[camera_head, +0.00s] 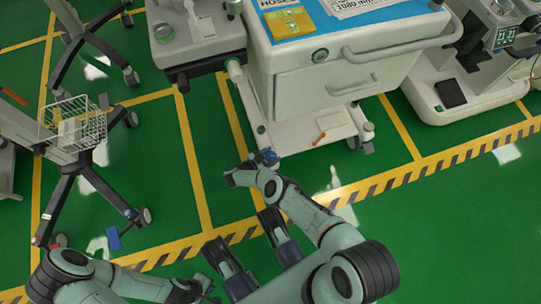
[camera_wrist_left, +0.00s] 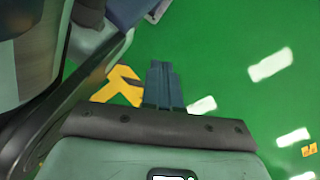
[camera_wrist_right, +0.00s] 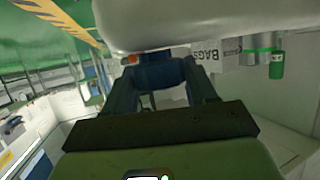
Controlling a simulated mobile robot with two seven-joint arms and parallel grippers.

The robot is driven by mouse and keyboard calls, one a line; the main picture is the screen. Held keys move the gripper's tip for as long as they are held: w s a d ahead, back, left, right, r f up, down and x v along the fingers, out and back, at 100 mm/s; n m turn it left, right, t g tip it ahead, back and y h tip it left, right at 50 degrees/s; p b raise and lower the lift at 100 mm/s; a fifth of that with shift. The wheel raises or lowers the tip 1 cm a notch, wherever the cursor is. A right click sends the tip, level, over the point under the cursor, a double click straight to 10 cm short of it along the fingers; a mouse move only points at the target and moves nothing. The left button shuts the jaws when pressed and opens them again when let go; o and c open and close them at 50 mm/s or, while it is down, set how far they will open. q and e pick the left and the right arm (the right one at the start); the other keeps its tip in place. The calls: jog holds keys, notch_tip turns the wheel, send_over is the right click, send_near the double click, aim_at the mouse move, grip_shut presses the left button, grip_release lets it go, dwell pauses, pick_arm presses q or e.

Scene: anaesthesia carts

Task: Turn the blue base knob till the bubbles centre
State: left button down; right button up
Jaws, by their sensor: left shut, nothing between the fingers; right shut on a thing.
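The blue base knob (camera_head: 267,157) sits low at the front left corner of the white cart (camera_head: 330,95). In the right wrist view the blue knob (camera_wrist_right: 160,73) is between the fingers of my right gripper (camera_wrist_right: 162,88), under a pale rounded edge. My right gripper is shut on it; in the head view my own arm partly hides the grip. My left gripper (camera_wrist_left: 162,85) is shut and empty above the green floor, away from the cart.
An orange-red item (camera_head: 320,138) lies on the cart's base. A wire basket (camera_head: 75,122) on a wheeled stand is at left. A machine with a green display (camera_head: 505,37) stands at right. A yellow-black striped line (camera_head: 440,163) crosses the open floor.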

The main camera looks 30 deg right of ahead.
jog(key=shift+d+r, duration=0.1)
jog(key=o, duration=1)
jog(key=shift+c, duration=0.2)
pick_arm(q)
jog(key=shift+t, duration=0.6)
jog(key=w, duration=0.1)
jog(key=w+r+p, duration=0.1)
jog(key=w+p, duration=0.1)
jog(key=shift+w+d+r, duration=0.25)
jog(key=shift+w+r, duration=0.05)
jog(key=shift+r, duration=0.05)
pick_arm(e)
jog(key=v, duration=1.3)
jog(key=shift+a, duration=0.25)
